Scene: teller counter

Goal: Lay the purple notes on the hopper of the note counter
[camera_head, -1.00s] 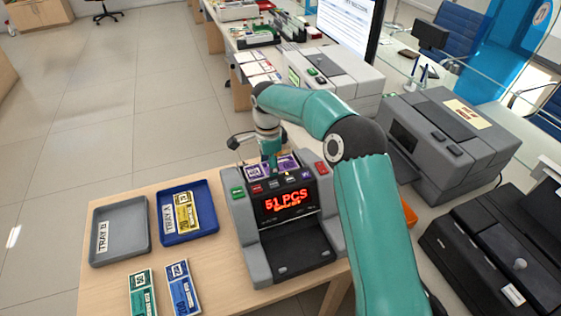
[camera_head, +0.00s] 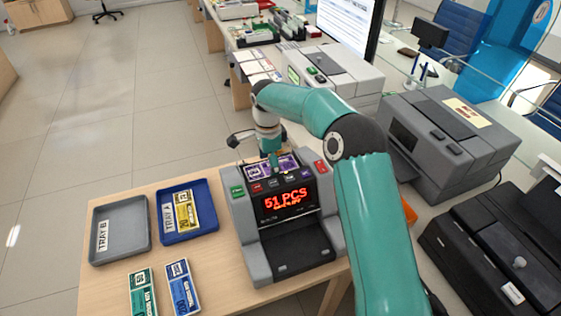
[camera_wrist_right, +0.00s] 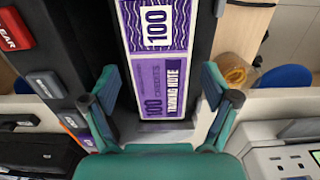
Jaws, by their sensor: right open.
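The purple notes (camera_head: 287,163) lie on the hopper at the top of the note counter (camera_head: 240,215), whose red display reads 51 PCS. My right gripper (camera_head: 273,161) is right above them and partly covers them. In the right wrist view the notes (camera_wrist_right: 157,65) show as one purple strip marked 100, lying flat. The open fingers of the right gripper (camera_wrist_right: 161,88) stand on either side of the strip, with gaps between them and its edges. The left gripper is not in view.
Left of the counter are the grey tray B (camera_head: 104,255), empty, and the blue tray A (camera_head: 176,237), holding yellow notes (camera_head: 184,205). Green notes (camera_head: 143,291) and blue notes (camera_head: 182,288) lie in front. Grey machines (camera_head: 465,140) stand to the right.

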